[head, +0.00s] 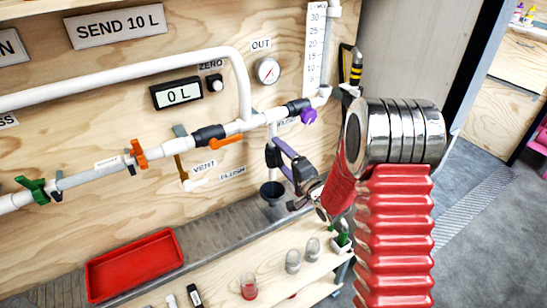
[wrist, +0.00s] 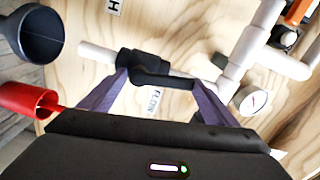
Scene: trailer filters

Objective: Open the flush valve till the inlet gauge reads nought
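A black valve (head: 273,157) sits on the white pipe that drops to a dark funnel (head: 272,191); a FLUSH label (head: 232,173) is on the wall beside it. My gripper (head: 277,151) is at this valve. In the wrist view, the purple fingers of my gripper (wrist: 160,82) are wide apart, one towards each end of the black valve and handle (wrist: 155,72). I cannot tell whether they touch it. The round gauge labelled OUT (head: 267,70) is too small to read. No gauge marked as inlet is in view.
Pipes with an orange handle (head: 228,140), another orange valve (head: 138,153), a green valve (head: 35,190) and a purple knob (head: 308,116) run nearby. A red tray (head: 135,264) and several cups stand below.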

